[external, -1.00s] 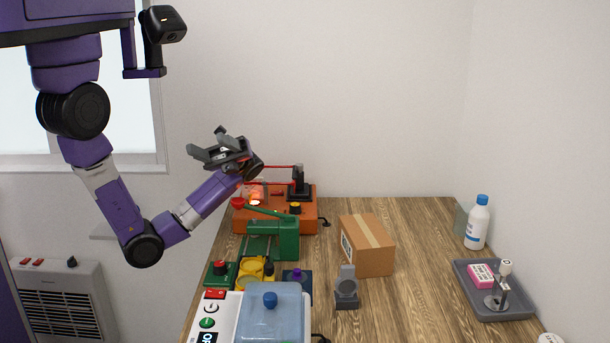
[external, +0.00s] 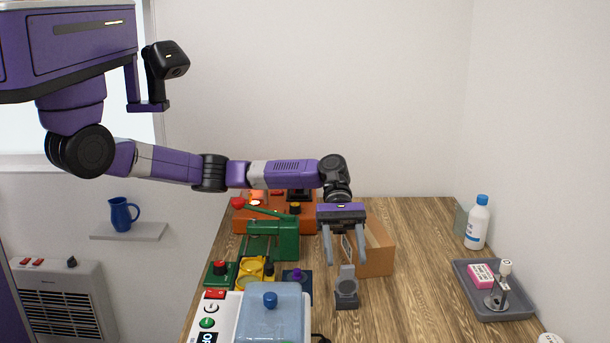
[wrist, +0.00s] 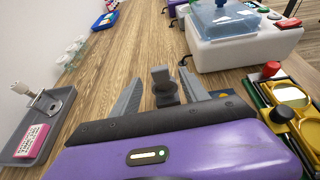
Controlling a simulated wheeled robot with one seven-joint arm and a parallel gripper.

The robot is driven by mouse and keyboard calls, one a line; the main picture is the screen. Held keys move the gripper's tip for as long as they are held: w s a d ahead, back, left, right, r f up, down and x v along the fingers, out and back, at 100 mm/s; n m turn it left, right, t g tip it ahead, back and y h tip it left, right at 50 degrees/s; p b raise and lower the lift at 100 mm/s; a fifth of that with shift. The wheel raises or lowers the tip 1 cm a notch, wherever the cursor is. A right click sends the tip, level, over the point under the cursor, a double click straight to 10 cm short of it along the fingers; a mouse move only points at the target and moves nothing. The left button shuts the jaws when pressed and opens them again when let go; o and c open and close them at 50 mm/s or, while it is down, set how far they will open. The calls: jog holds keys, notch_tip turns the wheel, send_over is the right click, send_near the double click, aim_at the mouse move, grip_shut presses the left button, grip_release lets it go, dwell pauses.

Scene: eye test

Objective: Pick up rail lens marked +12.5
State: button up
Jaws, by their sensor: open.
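No marking +12.5 can be read in either view, so I cannot tell for sure which thing is the rail lens. A small grey piece with a round dark face (external: 346,289) stands on the table; it also shows in the wrist view (wrist: 165,96). My gripper (external: 346,260) is open, empty and pointing down above the grey piece. In the wrist view, the grey piece appears between my fingers (wrist: 159,75); no contact is visible.
A cardboard box (external: 379,254) stands behind my gripper. A green press-like device (external: 287,240) and a white unit with a blue lid (external: 270,322) are left. A grey tray (external: 512,313) and a white bottle (external: 477,227) are right. Bare wood lies between.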

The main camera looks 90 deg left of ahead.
aim_at(348, 274)
jog(key=shift+p+x, duration=0.5)
jog(key=shift+x, duration=1.4)
jog(key=p+x, duration=0.1)
jog(key=x, duration=0.3)
jog(key=shift+r, duration=0.1)
grip_shut()
